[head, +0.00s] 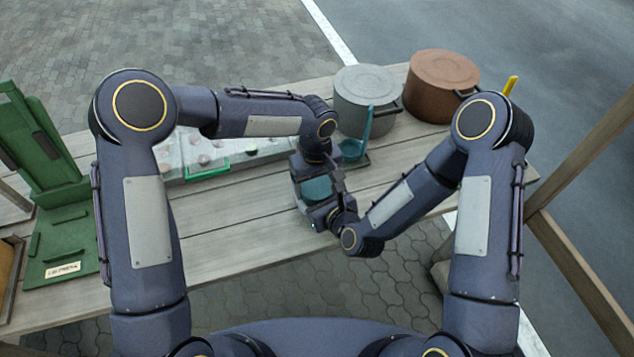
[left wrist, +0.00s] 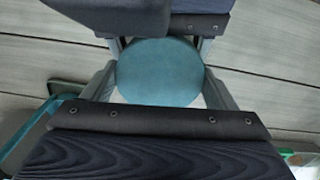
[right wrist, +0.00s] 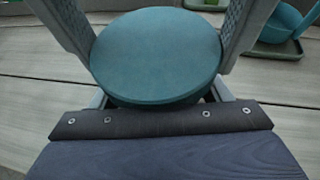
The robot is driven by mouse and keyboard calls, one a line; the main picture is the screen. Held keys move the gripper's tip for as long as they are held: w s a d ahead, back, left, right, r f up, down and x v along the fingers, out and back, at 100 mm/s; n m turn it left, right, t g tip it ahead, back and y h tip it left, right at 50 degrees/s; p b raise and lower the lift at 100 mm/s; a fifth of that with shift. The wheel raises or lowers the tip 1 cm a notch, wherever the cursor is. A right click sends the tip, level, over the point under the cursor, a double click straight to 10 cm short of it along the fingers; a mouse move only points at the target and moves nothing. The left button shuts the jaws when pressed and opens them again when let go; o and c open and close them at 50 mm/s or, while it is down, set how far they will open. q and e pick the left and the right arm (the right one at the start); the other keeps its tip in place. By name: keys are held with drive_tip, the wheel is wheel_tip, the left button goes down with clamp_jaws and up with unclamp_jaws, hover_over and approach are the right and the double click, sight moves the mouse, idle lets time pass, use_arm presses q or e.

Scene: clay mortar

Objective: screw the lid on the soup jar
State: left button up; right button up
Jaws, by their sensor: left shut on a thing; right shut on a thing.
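The round teal lid (head: 316,189) is between my two grippers near the table's front edge. It lies flat, seen from above in the left wrist view (left wrist: 159,72) and larger in the right wrist view (right wrist: 156,55). My left gripper (head: 311,177) is shut on the lid, with a finger at each side. My right gripper (head: 324,204) comes in from the front right, its fingers lower, passing under the lid's edge, shut on the soup jar. The jar is almost wholly hidden below the lid. I cannot tell how firmly the lid sits on it.
A grey pot (head: 366,98) and a brown pot (head: 441,82) stand at the back right. A teal ladle (head: 352,149) rests on a small tray just behind my grippers. A green-edged tray (head: 207,172) and a green stand (head: 62,236) are at left.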

use_arm(q)
drive_tip(key=o, duration=1.1)
drive_tip(key=shift+c, duration=0.2)
drive_tip(key=shift+w+r, duration=0.1)
drive_tip(key=shift+r, duration=2.2)
wheel_tip(320, 180, up, 4)
drive_tip(key=n, duration=0.3)
drive_tip(key=shift+a+f+n, duration=0.1)
drive_tip(key=shift+f+n, duration=0.15)
drive_tip(key=shift+n, duration=0.05)
drive_tip(key=shift+c, duration=0.3)
